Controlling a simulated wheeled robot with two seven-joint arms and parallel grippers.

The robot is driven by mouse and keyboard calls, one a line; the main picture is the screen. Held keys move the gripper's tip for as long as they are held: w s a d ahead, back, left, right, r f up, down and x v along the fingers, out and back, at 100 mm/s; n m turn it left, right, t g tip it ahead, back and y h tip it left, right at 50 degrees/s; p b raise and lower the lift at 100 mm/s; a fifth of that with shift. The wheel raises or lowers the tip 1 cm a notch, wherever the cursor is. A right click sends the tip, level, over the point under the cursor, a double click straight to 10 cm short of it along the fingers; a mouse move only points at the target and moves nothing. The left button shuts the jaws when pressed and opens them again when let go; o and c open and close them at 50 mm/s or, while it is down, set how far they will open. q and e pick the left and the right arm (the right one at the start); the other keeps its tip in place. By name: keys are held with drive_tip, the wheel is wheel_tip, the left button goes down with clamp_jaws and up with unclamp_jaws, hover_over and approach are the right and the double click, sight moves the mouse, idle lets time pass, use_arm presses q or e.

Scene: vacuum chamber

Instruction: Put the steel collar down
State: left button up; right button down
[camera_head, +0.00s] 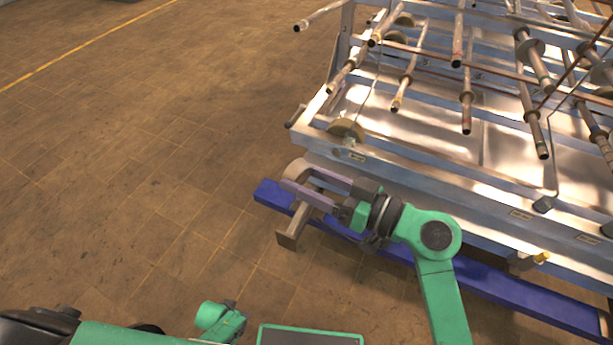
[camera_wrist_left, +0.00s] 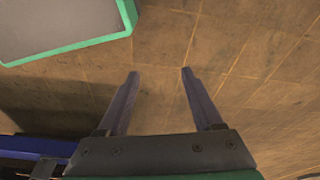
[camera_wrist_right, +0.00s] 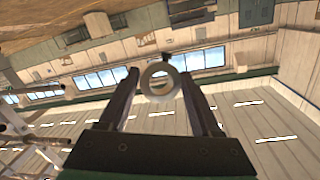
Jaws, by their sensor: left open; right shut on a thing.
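The steel collar (camera_head: 297,170) is a pale ring at the tips of my right gripper (camera_head: 304,178), which is shut on it. The collar is held up beside the near left corner of the metal rack, above a blue beam (camera_head: 268,193). In the right wrist view the collar (camera_wrist_right: 147,76) shows as a short ring between the two fingers, its hole facing the camera. My left gripper (camera_wrist_left: 160,73) is open and empty in the left wrist view, with bare floor behind it. Its fingers are not clear in the head view.
The metal rack (camera_head: 400,165) fills the right side, with several rods (camera_head: 467,100) sticking out above it. A round brownish disc (camera_head: 346,127) sits at its left corner. A short bracket (camera_head: 291,236) stands below my right gripper. The tiled floor (camera_head: 130,150) at left is clear.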

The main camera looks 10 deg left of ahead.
drive_tip(key=d+f+m+t+h, duration=0.4)
drive_tip(key=d+m+t+h, duration=0.15)
drive_tip(key=d+h, duration=0.35)
drive_tip(key=d+f+m+t+h, duration=0.5)
drive_tip(key=d+m+h, duration=0.15)
drive_tip(key=d, duration=0.45)
use_arm(q)
drive_tip(key=s+f+m+g, duration=0.1)
drive_tip(key=s, duration=0.9)
drive_tip(key=shift+s+a+f, duration=0.35)
use_arm(e)
wheel_tip(320, 180, down, 7)
drive_tip(key=shift+d+f+m, duration=0.15)
drive_tip(key=shift+m, duration=0.25)
drive_tip(key=shift+g, duration=0.25)
drive_tip(key=shift+s, duration=0.1)
